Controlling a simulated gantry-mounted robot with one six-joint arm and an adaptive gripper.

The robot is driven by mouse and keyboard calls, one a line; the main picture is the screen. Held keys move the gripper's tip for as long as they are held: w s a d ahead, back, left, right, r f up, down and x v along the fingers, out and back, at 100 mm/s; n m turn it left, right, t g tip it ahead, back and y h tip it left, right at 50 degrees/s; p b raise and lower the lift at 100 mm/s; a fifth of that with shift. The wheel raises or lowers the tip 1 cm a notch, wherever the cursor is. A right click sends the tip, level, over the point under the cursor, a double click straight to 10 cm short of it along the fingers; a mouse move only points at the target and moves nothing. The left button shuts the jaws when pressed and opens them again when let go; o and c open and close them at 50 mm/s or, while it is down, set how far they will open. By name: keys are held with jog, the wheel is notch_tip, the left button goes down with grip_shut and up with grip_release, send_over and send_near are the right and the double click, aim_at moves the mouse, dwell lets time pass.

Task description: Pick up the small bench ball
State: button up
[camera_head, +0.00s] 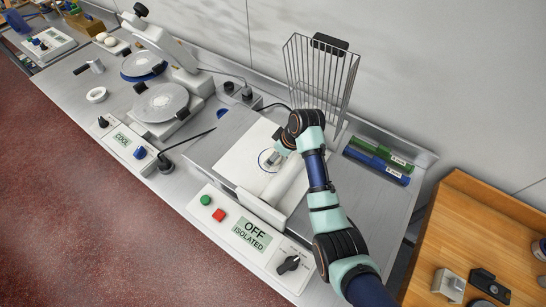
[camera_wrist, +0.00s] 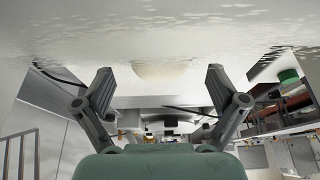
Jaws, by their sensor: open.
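My gripper (camera_head: 271,158) is over the white board of the machine in the head view, beside a dark circle drawn on it. In the wrist view my gripper (camera_wrist: 160,78) has its two fingers spread wide with nothing held. A pale rounded lump (camera_wrist: 162,71), which looks like the small bench ball, bulges from the pale surface between and beyond the fingertips. It is apart from both fingers. I cannot clearly pick it out in the head view, where my gripper and wrist cover that spot.
A white roller (camera_head: 286,186) lies close to my gripper. A wire guard (camera_head: 320,68) stands behind it. Green and blue bars (camera_head: 378,161) lie to the right. A control panel (camera_head: 251,236) reads OFF ISOLATED.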

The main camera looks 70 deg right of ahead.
jog(key=x, duration=0.2)
jog(key=shift+w+f, duration=0.15)
jog(key=shift+f, duration=0.2)
jog(key=shift+d, duration=0.1)
jog(key=shift+c, duration=0.4)
jog(key=c, duration=1.2)
notch_tip(320, 180, up, 10)
jog(key=shift+r+p, duration=0.1)
jog(key=shift+p, duration=0.25)
notch_tip(320, 180, up, 5)
jog(key=p, duration=0.5)
